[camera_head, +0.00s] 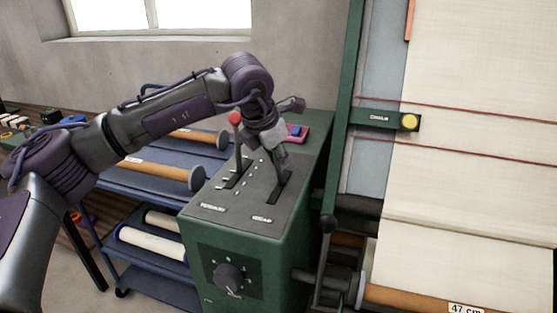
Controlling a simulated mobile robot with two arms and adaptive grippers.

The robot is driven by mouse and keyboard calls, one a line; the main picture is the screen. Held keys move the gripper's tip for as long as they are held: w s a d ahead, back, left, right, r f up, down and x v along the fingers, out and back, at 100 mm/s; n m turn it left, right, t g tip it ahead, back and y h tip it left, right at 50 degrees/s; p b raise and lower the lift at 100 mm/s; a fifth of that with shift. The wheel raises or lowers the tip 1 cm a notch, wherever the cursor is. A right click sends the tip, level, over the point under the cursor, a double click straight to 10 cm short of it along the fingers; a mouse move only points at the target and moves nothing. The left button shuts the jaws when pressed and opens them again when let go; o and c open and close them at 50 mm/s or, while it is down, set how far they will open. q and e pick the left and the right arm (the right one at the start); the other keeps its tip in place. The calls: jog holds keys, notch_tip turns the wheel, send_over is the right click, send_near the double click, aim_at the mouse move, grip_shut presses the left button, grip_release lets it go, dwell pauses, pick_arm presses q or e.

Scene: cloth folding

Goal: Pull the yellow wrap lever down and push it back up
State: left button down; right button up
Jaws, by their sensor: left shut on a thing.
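A green control box (250,250) stands in the middle, with two slotted levers on its grey top. My left gripper (276,150) is over the right-hand slot, shut on the lever there. The lower shaft of this wrap lever (283,177) shows below the fingers. Its knob is hidden by the gripper, so I cannot see its colour. The lever seems to stand near the far part of its slot. The other lever, with a red knob (235,118), stands just left of my gripper. My right gripper is not in view.
A black dial (229,278) is on the box's front. A pink-and-blue item (297,131) lies at the box's far end. A green frame with cream cloth (475,170) and a yellow button (410,122) stands right. A blue rack (160,265) holds rolls at left.

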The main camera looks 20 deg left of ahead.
pick_arm(q)
jog(key=shift+s+d+f, duration=0.1)
jog(key=shift+s+f, duration=0.15)
jog(key=shift+f, duration=0.1)
jog(key=c, duration=1.2)
grip_release()
jog(key=shift+s+r, duration=0.1)
jog(key=shift+r, duration=0.1)
jog(key=shift+r, duration=0.1)
jog(key=v, duration=1.1)
jog(key=shift+s+r, duration=0.1)
jog(key=shift+r, duration=0.3)
jog(key=shift+f, duration=0.1)
